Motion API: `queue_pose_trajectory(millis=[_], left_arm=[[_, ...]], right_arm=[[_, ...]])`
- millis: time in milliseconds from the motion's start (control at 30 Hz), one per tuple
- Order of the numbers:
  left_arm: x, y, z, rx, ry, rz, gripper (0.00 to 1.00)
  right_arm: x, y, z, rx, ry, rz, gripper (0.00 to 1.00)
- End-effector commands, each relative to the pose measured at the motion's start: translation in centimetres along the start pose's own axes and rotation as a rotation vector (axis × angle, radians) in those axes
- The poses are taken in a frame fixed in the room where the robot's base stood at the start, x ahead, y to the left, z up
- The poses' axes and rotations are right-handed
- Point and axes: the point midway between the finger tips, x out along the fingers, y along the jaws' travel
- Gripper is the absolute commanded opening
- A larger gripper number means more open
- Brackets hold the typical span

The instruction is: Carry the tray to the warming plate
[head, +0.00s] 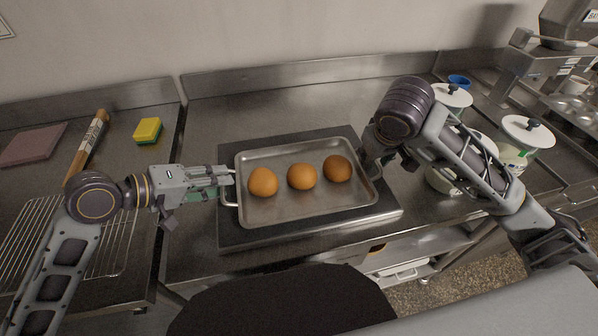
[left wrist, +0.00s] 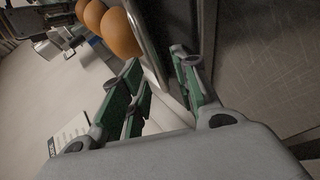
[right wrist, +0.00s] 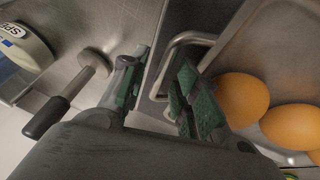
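The metal tray (head: 304,213) holds three brown buns (head: 301,176) in a row. It sits on a dark flat slab, which looks like the warming plate (head: 240,236), in the middle of the counter. My left gripper (head: 226,180) is at the tray's left handle (head: 229,192); its fingers are apart in the left wrist view (left wrist: 160,85), and the handle's exact place between them is unclear. My right gripper (right wrist: 160,90) is at the tray's right handle (right wrist: 184,42), fingers apart with no clear grip. In the head view my right arm partly hides that gripper.
On the left are a wire rack (head: 112,247), a rolling pin (head: 88,145), a yellow sponge (head: 148,130) and a reddish board (head: 32,145). Lidded jars (head: 524,134) stand at right. A dark-handled metal tool (right wrist: 75,85) lies near my right gripper. The counter behind the tray is clear.

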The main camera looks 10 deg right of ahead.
Motion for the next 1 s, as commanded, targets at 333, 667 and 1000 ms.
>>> queue_pose_trajectory(millis=[333, 667, 1000], left_arm=[[-2.5, 0.0, 0.0, 0.001, 0.000, -0.001, 0.31], [-5.2, 0.0, 0.0, 0.001, 0.001, -0.001, 0.31], [-7.8, 0.0, 0.0, 0.000, 0.000, 0.000, 0.31]], right_arm=[[0.0, 0.0, 0.0, 0.000, 0.000, 0.000, 0.31], [0.0, 0.0, 0.0, 0.000, 0.000, 0.000, 0.31], [0.0, 0.0, 0.0, 0.000, 0.000, 0.000, 0.31]])
